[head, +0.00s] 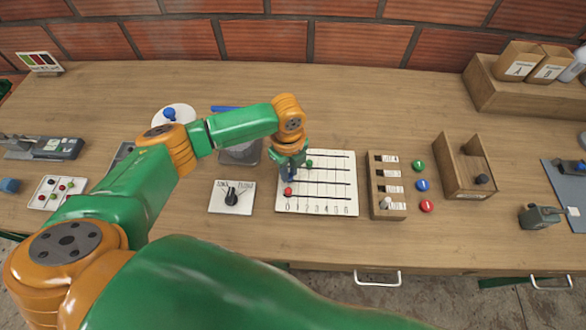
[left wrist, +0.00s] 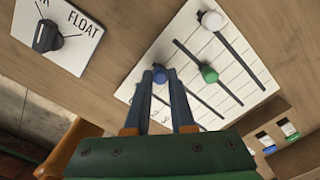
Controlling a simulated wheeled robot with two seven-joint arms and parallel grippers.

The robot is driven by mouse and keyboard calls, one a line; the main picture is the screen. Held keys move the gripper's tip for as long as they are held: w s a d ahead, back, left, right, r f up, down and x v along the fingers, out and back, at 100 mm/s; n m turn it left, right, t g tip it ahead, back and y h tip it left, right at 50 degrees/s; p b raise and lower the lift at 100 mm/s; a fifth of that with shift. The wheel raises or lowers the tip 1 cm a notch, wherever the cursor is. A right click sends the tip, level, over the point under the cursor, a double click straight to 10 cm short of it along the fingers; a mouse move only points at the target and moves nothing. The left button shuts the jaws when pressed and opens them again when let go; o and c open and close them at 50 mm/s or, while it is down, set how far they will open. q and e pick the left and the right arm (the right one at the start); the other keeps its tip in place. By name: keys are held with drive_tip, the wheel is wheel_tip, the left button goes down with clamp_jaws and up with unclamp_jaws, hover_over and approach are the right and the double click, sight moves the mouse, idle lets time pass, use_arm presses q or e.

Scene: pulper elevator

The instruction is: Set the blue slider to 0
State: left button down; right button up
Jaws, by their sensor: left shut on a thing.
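The white slider board (head: 330,197) lies on the table, with several dark tracks and a row of numbers starting at 0 on the left of its front edge. My left gripper (head: 291,175) is over the left part of the board. In the left wrist view the gripper (left wrist: 160,82) is shut on the blue slider (left wrist: 160,75), whose knob shows between the fingertips. In the head view the gripper hides the blue slider, so its exact number cannot be read. The green slider (head: 309,163) and red slider (head: 288,191) are close by. My right gripper is not in view.
A dial plate marked FLOAT (head: 218,208) lies left of the board. A wooden block with slots (head: 376,170) and several coloured discs stand to its right. A white slider knob (left wrist: 212,20) and green knob (left wrist: 209,74) are near the fingers.

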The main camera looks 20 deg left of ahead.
use_arm(q)
drive_tip(key=c, duration=0.9)
unclamp_jaws()
drive_tip(key=shift+o, duration=0.7)
drive_tip(key=shift+a, duration=0.15)
drive_tip(key=shift+s+a+f, duration=0.1)
drive_tip(key=shift+a, duration=0.05)
wheel_tip(320, 180, up, 7)
drive_tip(key=shift+r+b, duration=0.1)
drive_tip(key=shift+b, duration=0.2)
